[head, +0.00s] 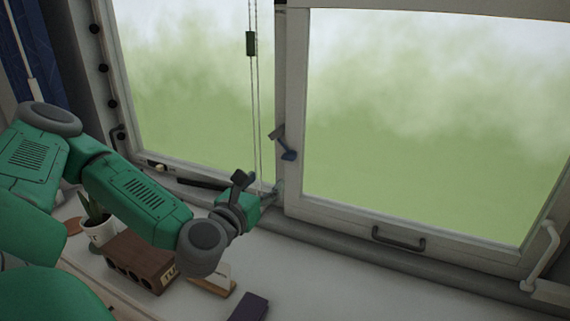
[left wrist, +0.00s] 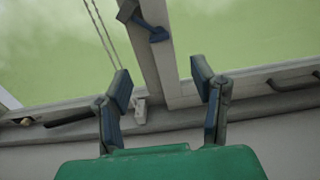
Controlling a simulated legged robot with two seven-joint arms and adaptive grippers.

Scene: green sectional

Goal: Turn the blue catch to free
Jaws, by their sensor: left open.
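The blue catch (head: 287,149) sits on the window's middle upright, between the two panes. Its blue lever slants down to the right from a dark mount. It also shows at the top of the left wrist view (left wrist: 156,32), ahead of the fingers. My left gripper (head: 259,183) is below the catch, near the foot of the upright. In the left wrist view its two fingers (left wrist: 162,83) stand wide apart with nothing between them, and they appear clear of the catch. My right gripper is not in view.
Blind cords with a dark green toggle (head: 251,43) hang left of the upright. A dark handle (head: 398,239) is on the right sash's bottom rail, and a white handle (head: 541,256) stands far right. A brown block (head: 139,262), a potted plant (head: 98,229) and a dark box (head: 248,307) occupy the sill.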

